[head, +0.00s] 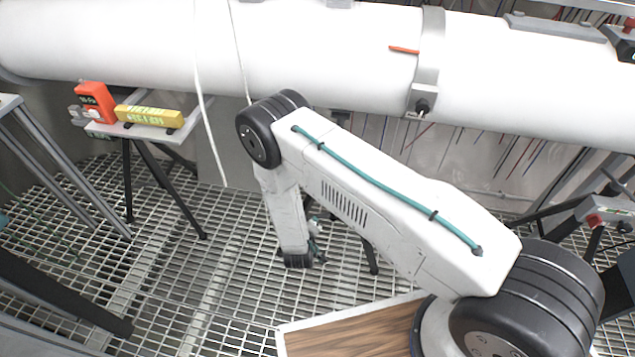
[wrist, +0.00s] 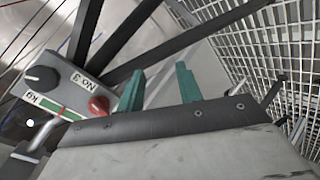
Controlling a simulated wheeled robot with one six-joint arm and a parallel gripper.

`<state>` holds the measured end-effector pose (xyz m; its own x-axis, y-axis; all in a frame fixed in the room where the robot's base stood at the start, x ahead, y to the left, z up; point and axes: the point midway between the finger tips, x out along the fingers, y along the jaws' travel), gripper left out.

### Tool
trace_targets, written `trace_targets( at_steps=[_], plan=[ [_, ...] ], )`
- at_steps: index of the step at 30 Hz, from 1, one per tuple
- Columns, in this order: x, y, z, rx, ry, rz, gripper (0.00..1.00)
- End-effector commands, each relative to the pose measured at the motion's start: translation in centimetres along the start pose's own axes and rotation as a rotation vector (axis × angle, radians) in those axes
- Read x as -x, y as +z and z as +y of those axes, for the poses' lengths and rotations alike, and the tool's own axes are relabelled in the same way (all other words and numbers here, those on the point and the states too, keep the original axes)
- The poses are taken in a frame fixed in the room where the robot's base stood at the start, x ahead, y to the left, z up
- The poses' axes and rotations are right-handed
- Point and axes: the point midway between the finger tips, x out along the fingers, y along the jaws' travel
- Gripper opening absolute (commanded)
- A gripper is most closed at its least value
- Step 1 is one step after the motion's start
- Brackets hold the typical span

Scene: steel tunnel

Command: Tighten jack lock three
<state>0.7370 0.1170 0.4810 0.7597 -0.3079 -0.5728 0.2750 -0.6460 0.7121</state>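In the wrist view, a grey jack box marked "No 3" (wrist: 62,84) shows upside down at the left. It carries a black round knob (wrist: 40,79), a red knob (wrist: 98,105) and a green-and-red kg gauge (wrist: 52,107). A pale metal lever or rod (wrist: 38,136) lies below the box. Which part is the lock I cannot tell. My gripper (wrist: 160,84) has two teal fingers spread apart with nothing between them; the box is to their left, apart from them. In the head view my arm hides this jack's box and most of my gripper.
A white pipe (head: 330,60) runs across the back. A stand at left holds a red device (head: 95,102) and a yellow box (head: 149,116). Another jack box (head: 606,211) stands at right. Black tripod legs (wrist: 125,43) are close to my fingers. Grating floor (head: 170,270) is open at left.

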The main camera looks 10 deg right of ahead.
Motion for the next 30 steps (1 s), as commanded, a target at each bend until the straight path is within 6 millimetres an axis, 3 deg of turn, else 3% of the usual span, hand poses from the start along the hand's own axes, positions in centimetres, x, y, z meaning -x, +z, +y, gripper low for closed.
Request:
trace_targets(
  at_steps=[2, 6, 9, 14, 30],
  plan=[
    [-0.6, -0.4, 2.1, 0.067, 0.173, 0.062, 0.35],
    [0.5, -3.6, 6.8, 0.154, 0.436, 0.143, 0.35],
    [1.5, -4.5, 8.6, 0.212, 0.546, 0.163, 0.35],
    [1.6, -5.1, 9.6, 0.264, 0.596, 0.169, 0.35],
    [-4.1, -6.8, 13.2, 0.263, 0.591, 0.169, 0.35]
  ],
)
